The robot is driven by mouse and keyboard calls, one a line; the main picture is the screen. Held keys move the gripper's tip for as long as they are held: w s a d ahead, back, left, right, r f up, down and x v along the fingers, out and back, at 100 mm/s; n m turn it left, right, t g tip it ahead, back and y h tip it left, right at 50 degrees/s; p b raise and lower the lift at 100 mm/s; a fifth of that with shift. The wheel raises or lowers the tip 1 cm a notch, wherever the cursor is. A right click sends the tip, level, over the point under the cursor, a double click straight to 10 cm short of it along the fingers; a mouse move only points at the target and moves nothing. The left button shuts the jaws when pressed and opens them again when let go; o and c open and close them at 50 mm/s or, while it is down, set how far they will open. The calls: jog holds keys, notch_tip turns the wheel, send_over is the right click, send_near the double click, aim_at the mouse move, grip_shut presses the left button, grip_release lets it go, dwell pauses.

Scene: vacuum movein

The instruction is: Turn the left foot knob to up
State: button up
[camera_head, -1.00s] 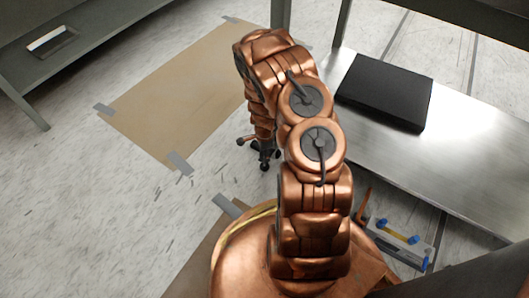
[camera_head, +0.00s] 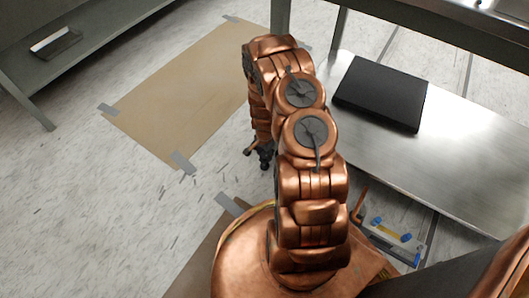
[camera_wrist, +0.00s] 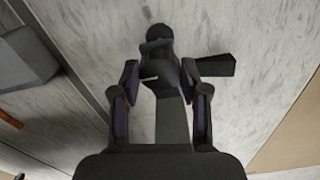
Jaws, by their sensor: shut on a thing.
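In the wrist view a dark foot knob (camera_wrist: 160,40) stands at the top middle, with a black block-like piece (camera_wrist: 215,65) sticking out to its right. My gripper (camera_wrist: 160,73) has its two fingers on either side of the knob's lower part and is shut on it. The fingers hide part of the knob, and I cannot tell which way it is turned. In the head view my gripper (camera_head: 262,158) points down close to the floor, mostly hidden behind my copper arm. Small dark parts show around its tip, too small to tell apart.
A steel shelf (camera_head: 450,165) with a flat black box (camera_head: 382,92) lies to the right of my arm. A brown taped sheet (camera_head: 180,90) covers the floor to the left. A grey shelf (camera_head: 75,60) stands at far left. Tools (camera_head: 390,232) lie at lower right.

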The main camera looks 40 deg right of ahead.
aim_at(265, 154)
dwell(0.3)
jog(key=o, duration=1.1)
jog(key=shift+o, duration=0.2)
jog(key=shift+r, duration=0.1)
notch_tip(265, 154, up, 12)
dwell(0.6)
